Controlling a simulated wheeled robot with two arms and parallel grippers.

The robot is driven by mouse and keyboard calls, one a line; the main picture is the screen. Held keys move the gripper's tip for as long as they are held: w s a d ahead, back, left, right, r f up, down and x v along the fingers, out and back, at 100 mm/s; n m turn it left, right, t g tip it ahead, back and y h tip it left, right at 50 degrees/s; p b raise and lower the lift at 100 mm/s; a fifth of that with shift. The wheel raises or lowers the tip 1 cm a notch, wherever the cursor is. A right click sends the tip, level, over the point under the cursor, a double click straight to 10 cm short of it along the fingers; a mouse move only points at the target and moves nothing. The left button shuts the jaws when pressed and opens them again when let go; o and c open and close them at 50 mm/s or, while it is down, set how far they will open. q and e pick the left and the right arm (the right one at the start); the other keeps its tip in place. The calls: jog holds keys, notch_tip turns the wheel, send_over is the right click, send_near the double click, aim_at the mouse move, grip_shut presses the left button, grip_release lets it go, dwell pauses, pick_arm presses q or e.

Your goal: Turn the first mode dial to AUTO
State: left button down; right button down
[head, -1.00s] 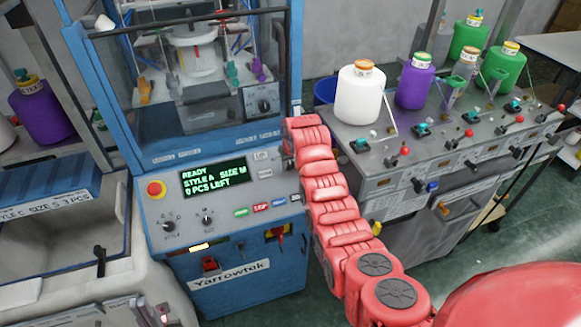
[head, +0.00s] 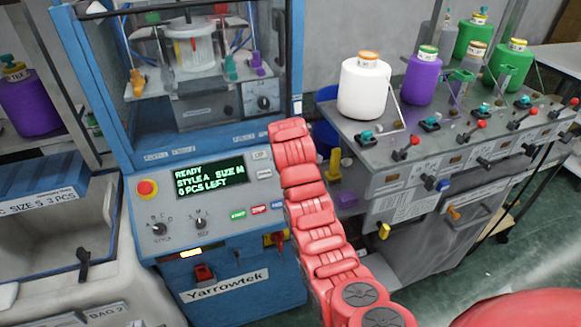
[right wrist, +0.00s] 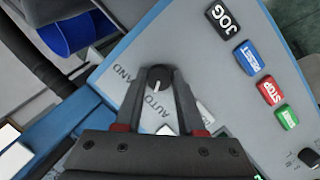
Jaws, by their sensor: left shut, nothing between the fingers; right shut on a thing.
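The mode dial (right wrist: 159,73) is a small dark knob in the right wrist view. It sits on the light panel beside the words AUTO (right wrist: 155,107) and HAND (right wrist: 126,74). Its white mark points down the picture, roughly toward AUTO. My right gripper (right wrist: 157,80) is shut on the dial, with one grey finger on each side. In the head view my red right arm covers the dial and that gripper. I cannot make out my left gripper. The machine's screen (head: 211,178) reads READY, STYLE A, SIZE M, 0 PCS LEFT.
JOG (right wrist: 222,20), RESET (right wrist: 249,57), STOP (right wrist: 271,89) and START (right wrist: 287,117) buttons lie close to the dial. Style (head: 159,229) and size (head: 200,223) dials and a red stop button (head: 147,187) are farther left. A bench with yarn cones (head: 363,88) stands right of my arm.

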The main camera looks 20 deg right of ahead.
dwell(0.4)
jog(key=c, duration=0.5)
grip_release()
jog(key=shift+s+a+r, duration=0.1)
jog(key=shift+s+r, duration=0.05)
jog(key=shift+r, duration=0.15)
jog(key=p+v, duration=1.3)
jog(key=v, duration=0.3)
jog(key=shift+s+a+r, duration=0.2)
jog(key=shift+r, duration=0.1)
